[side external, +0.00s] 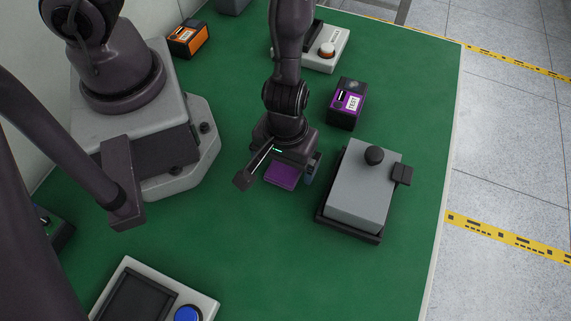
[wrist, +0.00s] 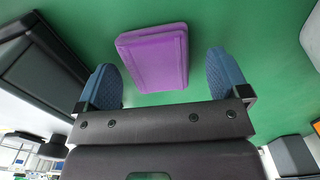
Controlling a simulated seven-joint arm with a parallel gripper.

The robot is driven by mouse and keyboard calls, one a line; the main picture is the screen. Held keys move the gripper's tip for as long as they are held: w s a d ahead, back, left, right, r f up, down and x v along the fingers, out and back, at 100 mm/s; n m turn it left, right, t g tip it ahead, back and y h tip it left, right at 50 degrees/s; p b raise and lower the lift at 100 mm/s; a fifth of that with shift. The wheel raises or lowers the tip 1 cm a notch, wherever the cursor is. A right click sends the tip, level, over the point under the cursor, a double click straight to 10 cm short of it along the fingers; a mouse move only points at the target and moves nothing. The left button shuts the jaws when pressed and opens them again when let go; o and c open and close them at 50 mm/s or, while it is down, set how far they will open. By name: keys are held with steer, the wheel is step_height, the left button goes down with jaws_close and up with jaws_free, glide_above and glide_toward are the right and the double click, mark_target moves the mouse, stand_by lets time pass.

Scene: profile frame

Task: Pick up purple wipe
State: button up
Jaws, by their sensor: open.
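The purple wipe (side external: 284,175) is a flat purple pad lying on the green table, just below my gripper in the side view. In the wrist view the purple wipe (wrist: 155,58) shows at the top middle, a little beyond and between the fingertips, with no finger touching it. My gripper (wrist: 165,82) is open, with one blue ribbed finger on each side and nothing between them. In the side view my gripper (side external: 281,172) points down over the wipe and hides part of it.
A grey box with a black knob (side external: 362,185) stands close to the right of my gripper. An orange cartridge (side external: 188,39) is back left. A panel with a blue button (side external: 155,295) is in front.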

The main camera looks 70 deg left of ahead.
steer(key=shift+f, duration=0.25)
steer(key=shift+c, duration=0.4)
steer(key=c, duration=0.9)
steer(key=shift+r, duration=0.15)
steer(key=shift+r, duration=4.9)
